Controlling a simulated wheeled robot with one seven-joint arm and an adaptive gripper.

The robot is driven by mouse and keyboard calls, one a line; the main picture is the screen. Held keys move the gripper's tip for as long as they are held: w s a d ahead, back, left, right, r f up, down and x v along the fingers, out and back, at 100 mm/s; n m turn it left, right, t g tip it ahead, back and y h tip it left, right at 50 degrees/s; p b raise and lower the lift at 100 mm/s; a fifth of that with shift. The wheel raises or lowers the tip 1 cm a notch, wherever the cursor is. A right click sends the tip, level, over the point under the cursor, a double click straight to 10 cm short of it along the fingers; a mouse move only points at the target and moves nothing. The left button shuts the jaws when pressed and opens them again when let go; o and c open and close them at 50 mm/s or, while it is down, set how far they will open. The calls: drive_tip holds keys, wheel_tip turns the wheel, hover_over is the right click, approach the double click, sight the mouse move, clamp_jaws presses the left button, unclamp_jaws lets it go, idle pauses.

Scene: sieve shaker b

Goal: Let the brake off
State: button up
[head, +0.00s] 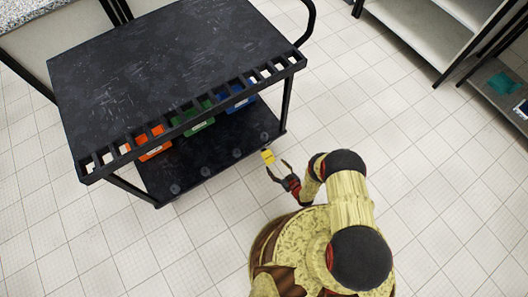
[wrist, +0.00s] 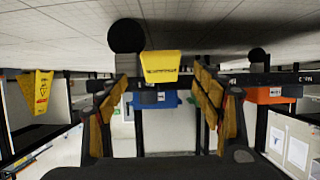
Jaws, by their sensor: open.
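A black cart (head: 170,70) with a slotted front edge stands at the upper left of the head view. A yellow brake pedal (head: 268,156) sticks out low at its near right corner. In the wrist view, which looks upside down, the yellow pedal (wrist: 160,68) is beside a round black caster wheel (wrist: 126,36), with small unreadable print on it. My gripper (head: 279,168) is open and empty, close to the pedal. In the wrist view my gripper (wrist: 161,88) has its fingers spread on either side of the pedal's line; I cannot tell if anything touches.
Orange (head: 150,142), green (head: 195,118) and blue (head: 238,98) bins sit on the cart's lower shelf. A shelf unit (head: 425,40) stands at the upper right. A yellow sign (wrist: 42,92) shows at the wrist view's left. The tiled floor (head: 400,130) right of the cart is clear.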

sight(270, 159)
drive_tip(key=b+x, duration=0.3)
drive_tip(key=x, duration=0.5)
drive_tip(key=shift+w+a, duration=0.1)
drive_tip(key=shift+a, duration=0.05)
drive_tip(key=shift+c, duration=1.4)
drive_tip(key=c, duration=1.4)
